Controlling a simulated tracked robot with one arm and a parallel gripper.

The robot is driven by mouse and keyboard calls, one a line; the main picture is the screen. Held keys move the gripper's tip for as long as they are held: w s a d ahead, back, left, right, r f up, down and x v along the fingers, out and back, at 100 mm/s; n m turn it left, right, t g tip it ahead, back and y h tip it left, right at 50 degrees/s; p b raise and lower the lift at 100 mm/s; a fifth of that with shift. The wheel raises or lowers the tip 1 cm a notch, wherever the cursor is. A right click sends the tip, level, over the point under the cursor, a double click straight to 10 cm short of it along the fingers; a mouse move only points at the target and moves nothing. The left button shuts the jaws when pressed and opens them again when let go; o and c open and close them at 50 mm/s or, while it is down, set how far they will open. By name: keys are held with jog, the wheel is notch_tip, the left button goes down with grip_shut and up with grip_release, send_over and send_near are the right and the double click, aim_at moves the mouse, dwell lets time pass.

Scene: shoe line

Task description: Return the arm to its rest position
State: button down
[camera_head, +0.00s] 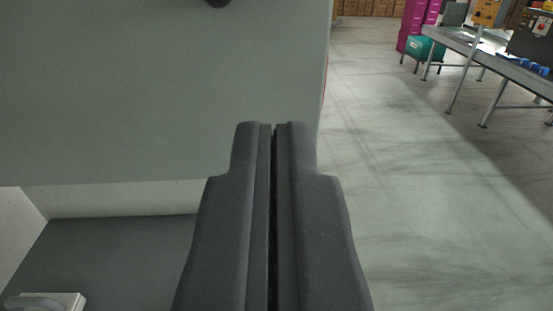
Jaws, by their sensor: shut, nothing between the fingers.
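My gripper (273,128) points away from the camera in the middle of the view. Its two dark fingers lie side by side, shut, with only a thin dark line between them. The rest of my arm is not in view.
Open concrete floor (420,210) lies right. A conveyor table (490,52) and magenta crates (415,20) stand far right.

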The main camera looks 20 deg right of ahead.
jog(key=s+a+r+n+y+b, duration=0.1)
jog(key=s+a+r+y, duration=0.1)
jog(key=s+a+r, duration=0.4)
jog(key=s+a+r+n+y+b, duration=0.1)
jog(key=s+a+r+n+y, duration=0.1)
jog(key=s+a+r, duration=0.5)
jog(key=s+a+r+n+g+y+b, duration=0.1)
jog(key=s+a+r+y, duration=0.1)
jog(key=s+a+r, duration=0.5)
jog(key=s+a, duration=0.6)
jog(key=s, duration=0.4)
jog(key=shift+a+r+y, duration=0.2)
jog(key=shift+a+y, duration=0.1)
jog(key=shift+y, duration=0.1)
